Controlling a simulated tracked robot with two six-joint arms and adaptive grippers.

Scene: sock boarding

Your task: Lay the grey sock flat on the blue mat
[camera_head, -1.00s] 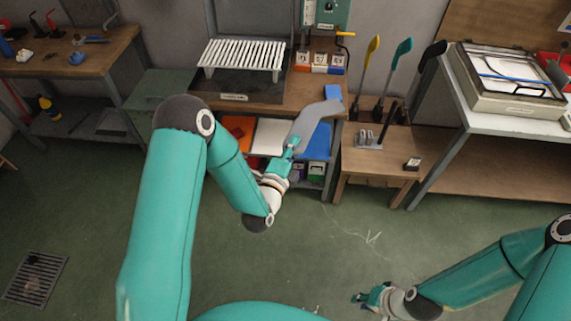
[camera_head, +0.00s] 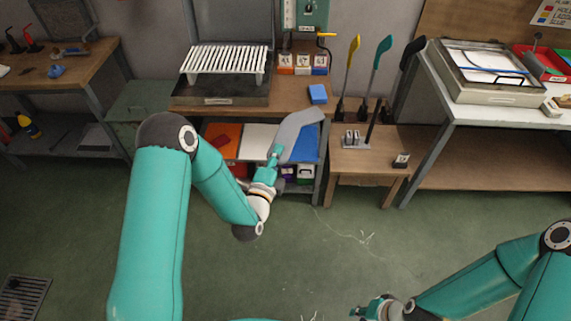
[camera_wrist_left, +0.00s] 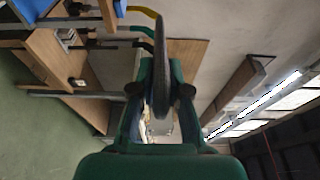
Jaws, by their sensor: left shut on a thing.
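The grey sock (camera_head: 297,130) is a bent flat shape held up in front of the bench, its toe toward the upper right. My left gripper (camera_head: 276,157) is shut on the sock's lower end. In the left wrist view the sock (camera_wrist_left: 159,65) shows edge-on as a dark upright strip between the fingers. The blue mat (camera_head: 306,147) lies on the shelf under the bench, right of a white and an orange one; the sock partly covers it in the head view. My right gripper (camera_head: 358,310) is low at the bottom, far from the sock; its jaw opening is unclear.
A white slatted rack (camera_head: 225,62) stands on the bench, with a small blue block (camera_head: 318,94) at its right. Tools stand upright on a low wooden table (camera_head: 375,165). A white table (camera_head: 500,110) is at the right.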

